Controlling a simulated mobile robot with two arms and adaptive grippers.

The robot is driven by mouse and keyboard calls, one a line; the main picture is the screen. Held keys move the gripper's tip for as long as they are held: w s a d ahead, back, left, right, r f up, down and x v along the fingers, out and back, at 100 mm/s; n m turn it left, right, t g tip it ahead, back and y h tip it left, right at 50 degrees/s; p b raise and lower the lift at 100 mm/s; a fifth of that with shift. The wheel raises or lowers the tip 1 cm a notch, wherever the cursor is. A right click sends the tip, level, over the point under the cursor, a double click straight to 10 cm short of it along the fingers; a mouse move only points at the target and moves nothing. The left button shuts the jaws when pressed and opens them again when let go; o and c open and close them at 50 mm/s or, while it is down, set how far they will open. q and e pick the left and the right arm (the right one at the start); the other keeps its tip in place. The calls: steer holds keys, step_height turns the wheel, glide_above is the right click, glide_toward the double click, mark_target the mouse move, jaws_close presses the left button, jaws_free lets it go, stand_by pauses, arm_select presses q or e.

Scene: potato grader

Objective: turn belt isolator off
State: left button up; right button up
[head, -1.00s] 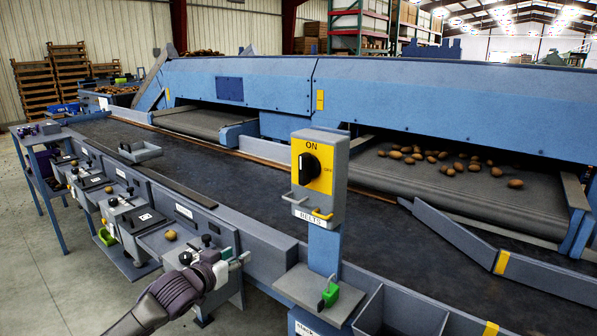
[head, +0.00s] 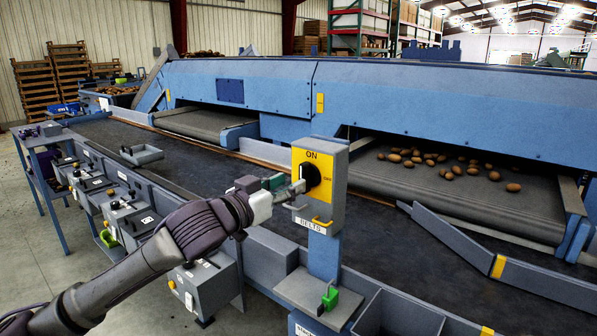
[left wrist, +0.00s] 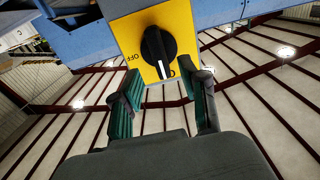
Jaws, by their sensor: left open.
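The belt isolator (head: 334,190) is a grey box with a yellow face on a blue post above a "BELTS" label. My right gripper is out of view.
Below the box are a yellow hasp (head: 321,224) and a shelf with a green padlock-like item (head: 330,298). The dark belt (head: 230,165) runs behind the post. Potatoes (head: 452,170) lie on a second belt at right. Grey control boxes (head: 203,283) line the near side.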

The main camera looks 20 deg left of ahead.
mark_target(301, 177)
arm_select(q)
steer(key=shift+p+x, duration=0.35)
steer(key=shift+x, duration=1.75)
steer(key=shift+c, duration=0.4)
jaws_close()
